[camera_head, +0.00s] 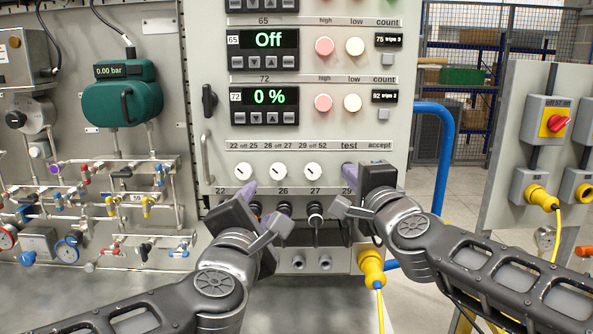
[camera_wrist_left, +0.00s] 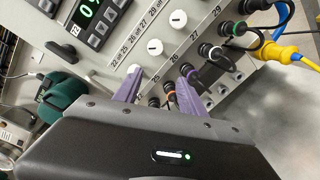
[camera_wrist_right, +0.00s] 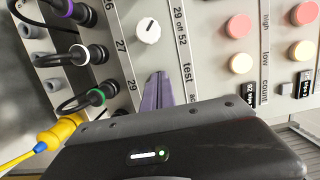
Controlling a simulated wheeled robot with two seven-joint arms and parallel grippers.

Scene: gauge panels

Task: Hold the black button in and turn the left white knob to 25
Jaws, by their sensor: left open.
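The left white knob (camera_head: 243,170) is on the grey panel under a label with 22, off and 25. Its dark mark is too small to read surely. My left gripper (camera_head: 266,196) is open, just below and right of that knob. In the left wrist view the knob (camera_wrist_left: 133,69) shows at the tip of one purple finger, not between both fingers. My right gripper (camera_head: 349,171) has its purple fingers together, pointing at the panel below the word "test". They also show in the right wrist view (camera_wrist_right: 157,88). The black button is not visible; the right fingers cover that spot.
The middle white knob (camera_head: 283,171) and right white knob (camera_head: 313,171) are beside the left one. Plugs with dark cables (camera_head: 315,213) are below them. A vertical handle (camera_head: 206,158) is at the left, and a yellow plug (camera_head: 371,267) is at the lower right.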

